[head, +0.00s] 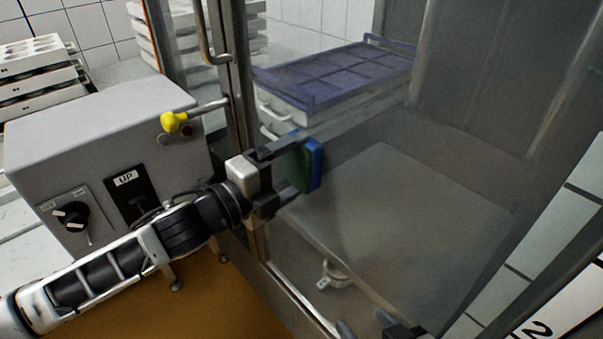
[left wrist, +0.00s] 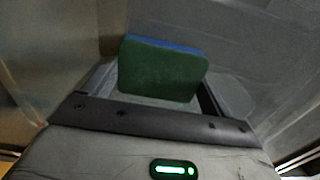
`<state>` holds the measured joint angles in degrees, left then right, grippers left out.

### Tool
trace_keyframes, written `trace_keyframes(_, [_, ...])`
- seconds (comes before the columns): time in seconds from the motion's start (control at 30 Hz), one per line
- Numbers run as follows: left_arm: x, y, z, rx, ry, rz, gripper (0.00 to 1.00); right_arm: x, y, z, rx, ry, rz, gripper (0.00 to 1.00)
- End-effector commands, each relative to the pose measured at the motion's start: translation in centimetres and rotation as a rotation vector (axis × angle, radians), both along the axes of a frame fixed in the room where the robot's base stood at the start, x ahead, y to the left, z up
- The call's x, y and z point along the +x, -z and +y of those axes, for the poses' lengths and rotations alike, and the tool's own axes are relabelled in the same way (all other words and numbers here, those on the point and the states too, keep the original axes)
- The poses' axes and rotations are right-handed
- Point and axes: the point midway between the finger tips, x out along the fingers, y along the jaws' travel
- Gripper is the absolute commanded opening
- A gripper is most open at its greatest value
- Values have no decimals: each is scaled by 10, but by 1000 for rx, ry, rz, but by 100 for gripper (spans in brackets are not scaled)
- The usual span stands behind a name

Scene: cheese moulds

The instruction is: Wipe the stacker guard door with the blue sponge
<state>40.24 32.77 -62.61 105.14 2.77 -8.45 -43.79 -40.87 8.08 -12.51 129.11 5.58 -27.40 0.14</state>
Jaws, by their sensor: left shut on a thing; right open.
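The blue sponge (head: 315,162) has a green scouring face. My left gripper (head: 302,168) is shut on it, one finger on each side. In the left wrist view the sponge (left wrist: 163,70) stands upright between the fingers, green face towards the camera. The stacker guard door (head: 420,150) is a large clear panel in a dark metal frame, filling the middle and right of the head view. The sponge is at the panel near its left post; I cannot tell whether it touches. My right gripper (head: 366,325) is open at the bottom edge, mostly cut off.
Behind the panel are stacked moulds with a purple grid (head: 335,78) on top. More white moulds (head: 35,65) stand far left.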

Motion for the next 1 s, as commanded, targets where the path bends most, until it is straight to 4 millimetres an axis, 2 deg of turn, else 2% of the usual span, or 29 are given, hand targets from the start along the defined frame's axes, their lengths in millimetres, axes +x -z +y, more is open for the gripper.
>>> trace_keyframes(0.13, [9,0,7,0,-1,0,67,0,0,0,0,0,0,59])
trace_keyframes(0.47, [8,0,9,-1,2,2,67,0,0,0,0,0,0,59])
trace_keyframes(1.0, [-22,1,49,-1,1,3,67,0,0,0,0,0,0,59])
